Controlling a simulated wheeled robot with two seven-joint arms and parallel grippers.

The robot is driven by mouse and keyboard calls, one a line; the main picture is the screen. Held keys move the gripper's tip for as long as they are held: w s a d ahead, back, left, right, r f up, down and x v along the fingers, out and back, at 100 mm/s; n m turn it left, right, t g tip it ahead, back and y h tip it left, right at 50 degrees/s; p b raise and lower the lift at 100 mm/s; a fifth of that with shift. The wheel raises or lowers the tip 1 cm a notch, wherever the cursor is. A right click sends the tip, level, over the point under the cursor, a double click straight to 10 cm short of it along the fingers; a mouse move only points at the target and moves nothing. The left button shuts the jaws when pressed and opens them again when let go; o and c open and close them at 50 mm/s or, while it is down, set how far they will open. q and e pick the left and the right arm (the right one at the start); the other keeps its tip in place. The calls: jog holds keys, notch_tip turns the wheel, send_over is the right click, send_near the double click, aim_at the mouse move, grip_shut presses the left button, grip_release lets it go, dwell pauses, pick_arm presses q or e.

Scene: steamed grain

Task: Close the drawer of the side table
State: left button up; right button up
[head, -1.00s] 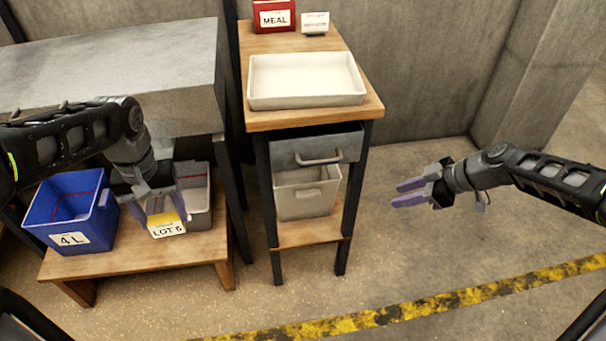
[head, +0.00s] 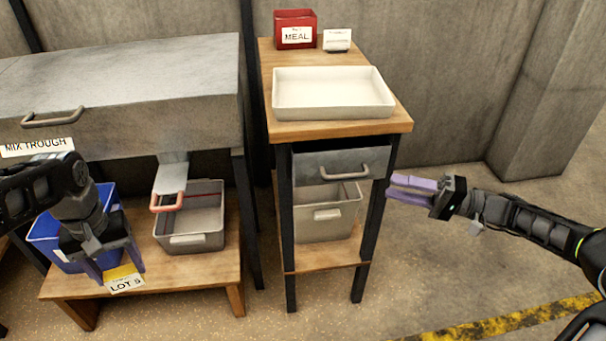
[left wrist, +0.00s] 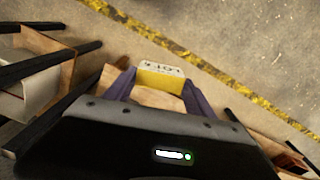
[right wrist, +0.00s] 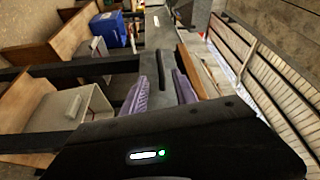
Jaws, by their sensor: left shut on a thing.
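The side table (head: 345,130) has a grey drawer (head: 312,165) with a bar handle (head: 344,172) under its wooden top. A dark gap shows above the drawer front, which appears to stand out a little. My right gripper (head: 391,188) is open and empty beside the table's front right leg, fingers pointing left. In the right wrist view the grey drawer front and handle (right wrist: 161,72) lie ahead, between the open fingers (right wrist: 162,92) in the picture; contact cannot be told.
A white tray (head: 330,117), a red MEAL box (head: 295,42) and a small card stand on the side table. A light bin (head: 325,228) sits on its lower shelf. A blue bin (head: 45,230) and a grey bin (head: 190,245) stand on the low bench (head: 200,272). Floor is free at right.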

aim_at(348, 177)
jog(key=shift+a, duration=0.15)
jog(key=b+x, duration=0.1)
jog(key=x, duration=1)
jog(key=shift+w+a+r, duration=0.1)
jog(key=shift+w+a, duration=0.1)
jog(key=shift+a, duration=0.15)
jog(key=shift+c, duration=0.2)
grip_shut()
dwell(0.6)
